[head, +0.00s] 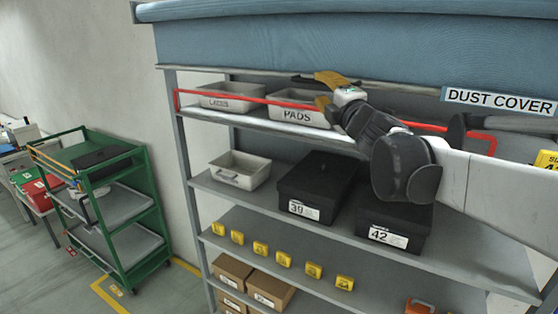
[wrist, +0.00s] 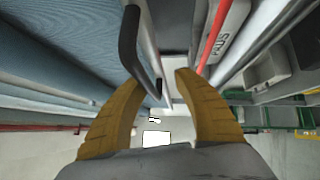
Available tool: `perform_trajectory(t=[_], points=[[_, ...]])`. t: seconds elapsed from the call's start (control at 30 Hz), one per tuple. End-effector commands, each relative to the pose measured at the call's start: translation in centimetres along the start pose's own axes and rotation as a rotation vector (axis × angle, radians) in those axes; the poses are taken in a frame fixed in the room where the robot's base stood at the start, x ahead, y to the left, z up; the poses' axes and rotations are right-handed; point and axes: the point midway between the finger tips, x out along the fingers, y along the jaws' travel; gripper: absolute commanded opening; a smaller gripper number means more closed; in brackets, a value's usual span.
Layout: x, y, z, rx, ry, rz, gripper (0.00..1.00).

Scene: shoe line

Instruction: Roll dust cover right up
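The blue dust cover (head: 330,40) hangs across the top of the rack, its lower edge above the upper shelf. A "DUST COVER" label (head: 498,101) is at its right. In the wrist view, the blue cover (wrist: 60,65) fills the left side. A dark handle (wrist: 129,40) on a grey bar shows just ahead of my left finger. My gripper (head: 318,91) is at the cover's lower edge, in front of the upper shelf. In the wrist view, my gripper (wrist: 160,80) has its two orange fingers apart. Whether a finger touches the handle is unclear.
A red rail (head: 215,94) runs along the upper shelf, with a LACES bin (head: 232,92) and a PADS bin (head: 297,115). Black boxes (head: 318,183) and a white bin (head: 240,170) stand below. A green cart (head: 150,205) stands at left on open floor.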

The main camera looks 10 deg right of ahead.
Motion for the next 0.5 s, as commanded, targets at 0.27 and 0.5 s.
perform_trajectory(t=[0.27, 0.5], points=[[-1.7, -6.5, -0.9, 0.000, -0.002, -0.001, 0.34], [-2.4, -11.7, -1.6, 0.000, -0.002, -0.001, 0.34]])
